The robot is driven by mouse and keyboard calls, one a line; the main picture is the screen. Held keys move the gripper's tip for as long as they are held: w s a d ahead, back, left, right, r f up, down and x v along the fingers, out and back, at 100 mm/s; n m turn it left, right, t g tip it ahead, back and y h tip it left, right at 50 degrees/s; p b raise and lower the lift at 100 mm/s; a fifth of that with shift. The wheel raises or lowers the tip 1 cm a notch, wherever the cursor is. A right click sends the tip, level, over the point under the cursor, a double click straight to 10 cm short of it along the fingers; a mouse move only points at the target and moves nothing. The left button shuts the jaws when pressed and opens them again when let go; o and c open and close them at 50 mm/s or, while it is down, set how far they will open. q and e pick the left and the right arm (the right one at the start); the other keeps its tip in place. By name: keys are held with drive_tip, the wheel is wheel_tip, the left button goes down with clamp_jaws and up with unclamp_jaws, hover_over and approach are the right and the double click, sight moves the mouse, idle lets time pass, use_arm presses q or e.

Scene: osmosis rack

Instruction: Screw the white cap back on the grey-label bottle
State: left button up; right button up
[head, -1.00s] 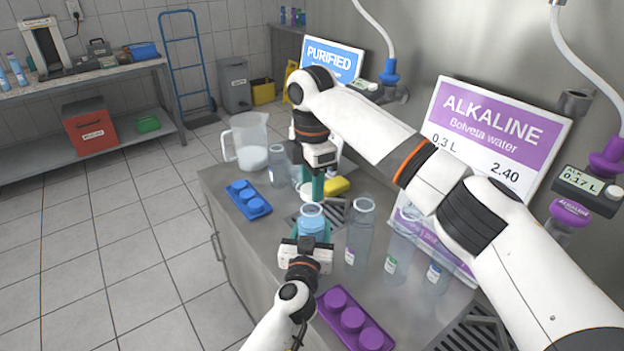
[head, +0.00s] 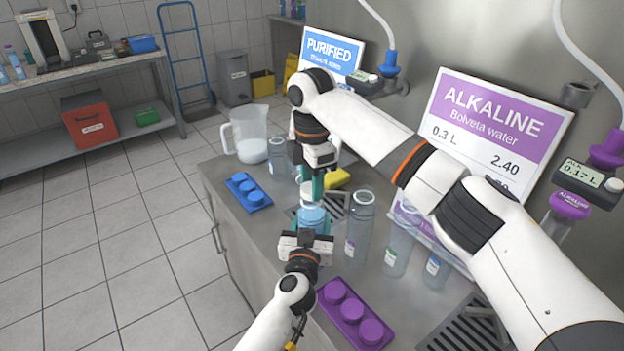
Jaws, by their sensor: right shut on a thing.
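A clear bottle with pale blue contents (head: 312,217) stands upright between the teal fingers of my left gripper (head: 312,226), which looks shut around its body. Its label is hidden by the fingers, so I cannot read its colour. My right gripper (head: 312,192) points down from above, shut on the white cap (head: 311,203) at the bottle's mouth. The cap is mostly hidden by the fingers. It looks to be on or just above the mouth; I cannot tell whether the threads are engaged.
Several empty bottles (head: 359,228) stand to the right, close to my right forearm. A purple cap tray (head: 322,297) lies in front, and a blue cap tray (head: 266,206) at the left. A jug (head: 248,137), another bottle (head: 277,160) and a yellow sponge (head: 337,178) are behind.

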drive_tip(key=shift+f, duration=0.55)
